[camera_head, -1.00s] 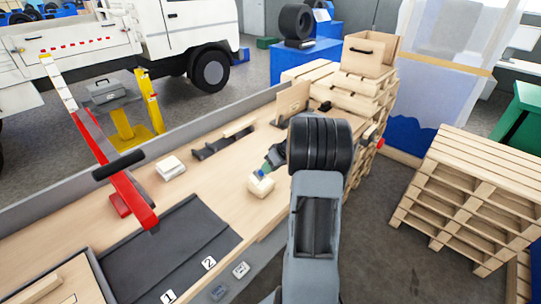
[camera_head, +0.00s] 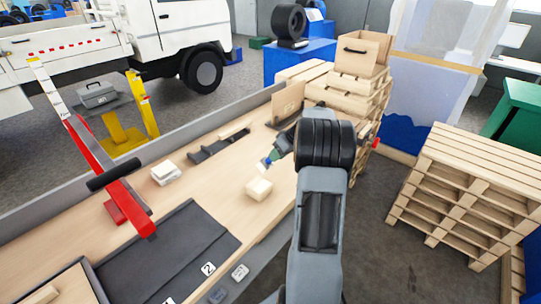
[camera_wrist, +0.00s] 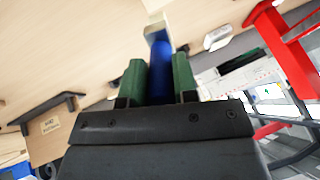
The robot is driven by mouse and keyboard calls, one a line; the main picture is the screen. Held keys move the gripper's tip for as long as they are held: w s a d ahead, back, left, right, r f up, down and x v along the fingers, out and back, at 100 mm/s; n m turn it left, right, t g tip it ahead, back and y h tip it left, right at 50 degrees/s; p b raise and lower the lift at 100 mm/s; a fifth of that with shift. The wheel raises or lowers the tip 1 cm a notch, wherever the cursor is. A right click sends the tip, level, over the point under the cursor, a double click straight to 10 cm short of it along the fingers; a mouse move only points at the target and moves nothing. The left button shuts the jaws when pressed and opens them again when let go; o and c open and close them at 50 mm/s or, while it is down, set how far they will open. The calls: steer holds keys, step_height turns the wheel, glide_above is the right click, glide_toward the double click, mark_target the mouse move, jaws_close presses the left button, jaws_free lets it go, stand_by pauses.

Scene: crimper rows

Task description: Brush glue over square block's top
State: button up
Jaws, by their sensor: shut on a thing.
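My gripper (camera_head: 272,157) has green fingers, shut on a blue-handled tool that looks like the brush (camera_wrist: 161,66). In the wrist view the handle stands between both fingers, with a pale end past the fingertips. A pale square-looking block (camera_head: 259,189) sits on the wooden bench, just below the brush end in the head view. A small gap shows between brush and block there. I cannot tell whether the block's top carries glue.
A white stacked item (camera_head: 166,172) and a dark rack (camera_head: 219,144) lie on the bench (camera_head: 211,185). A dark mat (camera_head: 167,257) with number labels is nearer. A red post (camera_head: 118,190) stands at left. A wooden board (camera_head: 287,102) stands at the far end.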

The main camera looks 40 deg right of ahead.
steer(key=shift+r+p, duration=0.85)
steer(key=shift+r, duration=1.4)
